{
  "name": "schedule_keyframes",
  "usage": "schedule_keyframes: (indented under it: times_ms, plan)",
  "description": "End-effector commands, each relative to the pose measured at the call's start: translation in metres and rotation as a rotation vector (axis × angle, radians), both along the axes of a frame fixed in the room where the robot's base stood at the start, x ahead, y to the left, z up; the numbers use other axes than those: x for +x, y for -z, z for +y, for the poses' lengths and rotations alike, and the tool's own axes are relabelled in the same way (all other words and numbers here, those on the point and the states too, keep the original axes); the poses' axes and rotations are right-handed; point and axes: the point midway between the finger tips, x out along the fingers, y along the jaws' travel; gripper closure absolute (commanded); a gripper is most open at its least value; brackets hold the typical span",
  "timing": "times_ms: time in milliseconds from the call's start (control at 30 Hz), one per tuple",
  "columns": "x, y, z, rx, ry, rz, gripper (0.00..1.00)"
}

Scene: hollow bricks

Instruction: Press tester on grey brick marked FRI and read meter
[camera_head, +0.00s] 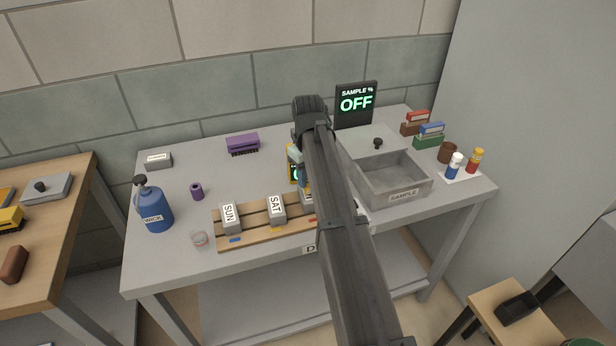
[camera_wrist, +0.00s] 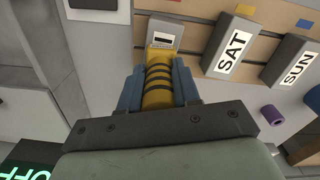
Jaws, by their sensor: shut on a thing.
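My gripper (camera_wrist: 158,92) is shut on a yellow tester (camera_wrist: 158,83) with dark bands. In the wrist view the tester's far end is at a grey brick (camera_wrist: 153,25); I cannot tell whether they touch. That brick has a white label with a dark bar, and no letters can be read on it. In the head view my arm hides most of this brick and the gripper; part of the yellow tester (camera_head: 292,168) shows left of the arm.
Grey bricks marked SAT (camera_head: 277,210) and SUN (camera_head: 230,218) stand on a slatted wooden rack (camera_head: 250,240). A grey SAMPLE box (camera_head: 402,192) is right of my arm. A blue WICK bottle (camera_head: 153,208) stands at left.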

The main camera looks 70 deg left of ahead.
Motion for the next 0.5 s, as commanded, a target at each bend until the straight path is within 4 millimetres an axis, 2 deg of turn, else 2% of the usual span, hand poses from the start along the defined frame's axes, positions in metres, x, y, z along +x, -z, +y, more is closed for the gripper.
schedule_keyframes:
  times_ms: [500]
  plan:
    - [0.0, -0.035, 0.001, 0.002, 0.0, 0.0, 0.93]
